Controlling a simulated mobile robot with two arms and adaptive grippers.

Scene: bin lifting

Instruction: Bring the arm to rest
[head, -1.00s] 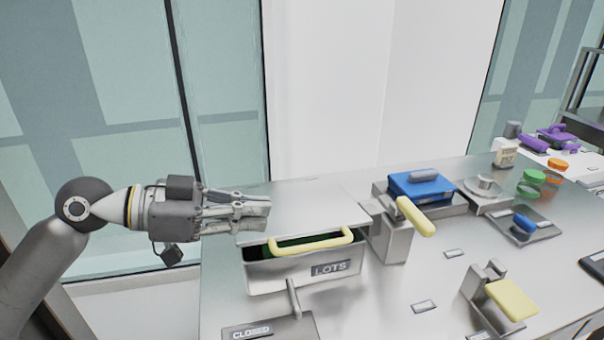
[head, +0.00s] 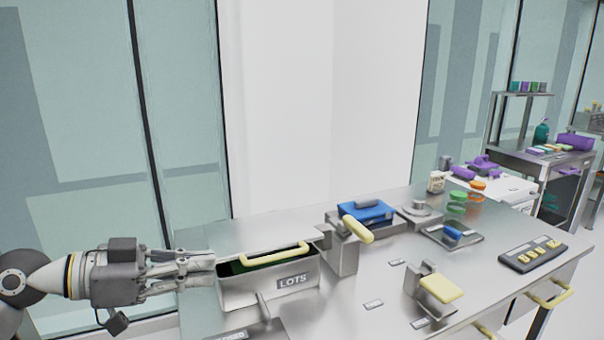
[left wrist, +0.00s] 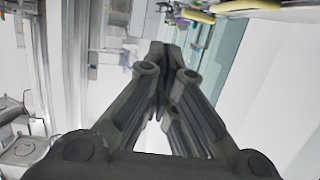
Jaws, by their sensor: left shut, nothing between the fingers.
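My left gripper (head: 208,268) reaches in from the left in the head view, with its fingers shut and nothing between them. Its fingertips are beside the left end of the metal bin marked LOTS (head: 240,293); I cannot tell whether they touch it. In the left wrist view the closed fingers (left wrist: 163,55) point away into the room. The bin stands on the steel table (head: 375,325), with a yellow handle (head: 275,257) across its open top and a dark green inside. My right gripper is not in view.
A lever device with a sign (head: 238,335) stands in front of the bin. Glass panels stand behind.

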